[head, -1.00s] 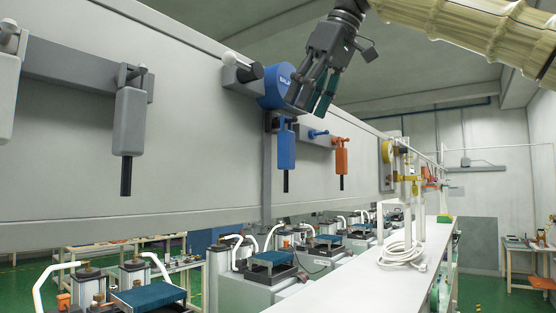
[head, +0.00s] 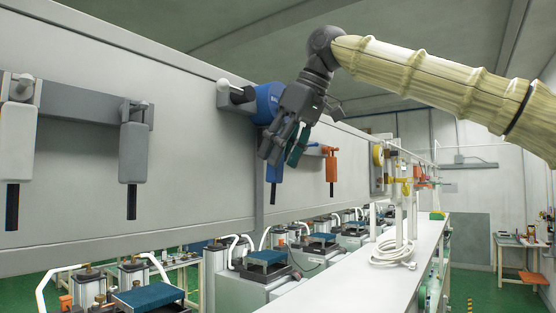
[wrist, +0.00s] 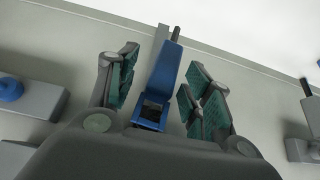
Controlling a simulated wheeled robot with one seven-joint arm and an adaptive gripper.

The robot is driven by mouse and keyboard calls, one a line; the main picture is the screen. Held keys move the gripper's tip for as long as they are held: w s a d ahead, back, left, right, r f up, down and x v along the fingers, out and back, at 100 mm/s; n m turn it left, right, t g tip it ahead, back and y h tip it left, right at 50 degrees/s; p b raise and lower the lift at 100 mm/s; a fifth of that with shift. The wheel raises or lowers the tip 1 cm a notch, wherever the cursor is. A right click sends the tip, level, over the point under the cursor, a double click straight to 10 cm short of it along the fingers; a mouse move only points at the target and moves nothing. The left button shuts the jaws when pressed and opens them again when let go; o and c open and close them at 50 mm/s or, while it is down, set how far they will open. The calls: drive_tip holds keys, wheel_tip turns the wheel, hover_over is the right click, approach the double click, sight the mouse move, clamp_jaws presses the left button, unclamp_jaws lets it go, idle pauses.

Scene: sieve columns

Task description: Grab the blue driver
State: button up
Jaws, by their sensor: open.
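The blue driver (head: 275,172) hangs upright from a rail on the pale wall panel, its black tip pointing down. Its upper part is hidden behind my gripper (head: 285,158) in the head view. In the wrist view, the blue driver (wrist: 163,78) stands between the two green-padded fingers of my gripper (wrist: 162,76), with visible gaps to both fingers. My gripper is open and empty. Whether the driver lies fully between the fingers in depth is hard to tell.
A blue reel (head: 268,98) is mounted just behind my gripper. An orange driver (head: 331,168) hangs to the right, a grey driver (head: 132,155) and a white one (head: 17,140) to the left. A white bench (head: 400,260) with a coiled cable stands below right.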

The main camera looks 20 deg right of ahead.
drive_tip(key=shift+w+d+f, duration=0.1)
drive_tip(key=shift+w+f, duration=0.05)
drive_tip(key=shift+w, duration=0.15)
drive_tip(key=shift+s+d, duration=0.1)
drive_tip(key=shift+s, duration=0.05)
drive_tip(key=shift+c, duration=1)
drive_tip(key=shift+a, duration=0.2)
drive_tip(key=c, duration=0.7)
drive_tip(key=shift+c, duration=1)
drive_tip(key=shift+d, duration=0.1)
drive_tip(key=shift+r+b, duration=0.2)
drive_tip(key=shift+b, duration=0.6)
